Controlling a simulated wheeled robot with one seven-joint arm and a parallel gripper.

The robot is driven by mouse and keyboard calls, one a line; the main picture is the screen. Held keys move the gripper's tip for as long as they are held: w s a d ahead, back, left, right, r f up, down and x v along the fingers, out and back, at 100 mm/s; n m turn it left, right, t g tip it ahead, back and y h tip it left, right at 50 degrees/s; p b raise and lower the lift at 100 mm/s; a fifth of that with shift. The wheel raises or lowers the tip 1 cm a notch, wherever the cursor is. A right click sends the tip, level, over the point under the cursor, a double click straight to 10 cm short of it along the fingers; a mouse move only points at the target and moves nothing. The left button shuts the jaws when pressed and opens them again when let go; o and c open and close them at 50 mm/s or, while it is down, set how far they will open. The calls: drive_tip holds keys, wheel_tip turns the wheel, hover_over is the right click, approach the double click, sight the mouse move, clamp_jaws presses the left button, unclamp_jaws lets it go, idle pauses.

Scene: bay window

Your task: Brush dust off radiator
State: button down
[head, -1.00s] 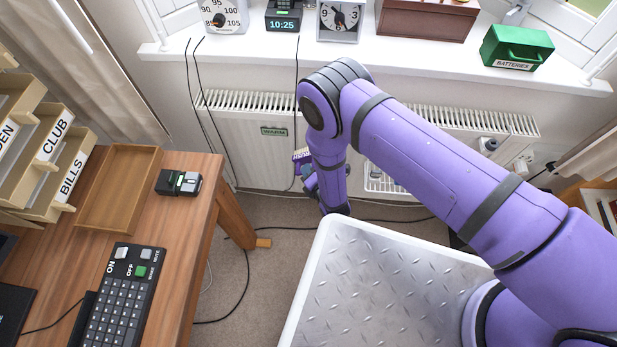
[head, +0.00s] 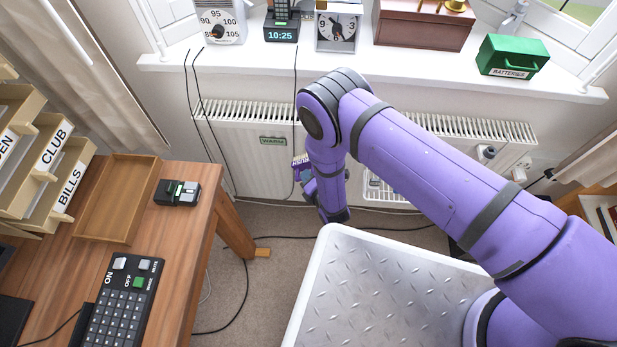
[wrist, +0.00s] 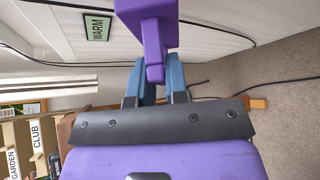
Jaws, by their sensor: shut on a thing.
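The white radiator (head: 240,150) runs along the wall under the windowsill, with a green WARM label on its front. In the wrist view its panel (wrist: 70,55) fills the upper left. My gripper (wrist: 157,72) has its blue-grey fingers shut on a purple brush (wrist: 147,14). In the head view the brush (head: 300,161) shows as a small purple piece with lettering, close in front of the radiator's lower part. My arm hides much of the gripper and the radiator's middle. I cannot tell whether the brush touches the panel, and I cannot make out its bristles or any dust.
Black cables (head: 295,120) hang from the sill (head: 380,75) across the radiator. The sill holds a dial, a clock (head: 338,28) and a green battery box (head: 512,56). A wooden desk (head: 180,235) stands left. Cables lie on the carpet (head: 225,270).

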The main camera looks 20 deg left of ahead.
drive_tip(key=shift+w+a, duration=0.2)
drive_tip(key=shift+w, duration=0.7)
drive_tip(key=d, duration=0.2)
drive_tip(key=w+d, duration=0.1)
drive_tip(key=shift+d, duration=0.4)
idle(0.3)
drive_tip(key=shift+a, duration=0.15)
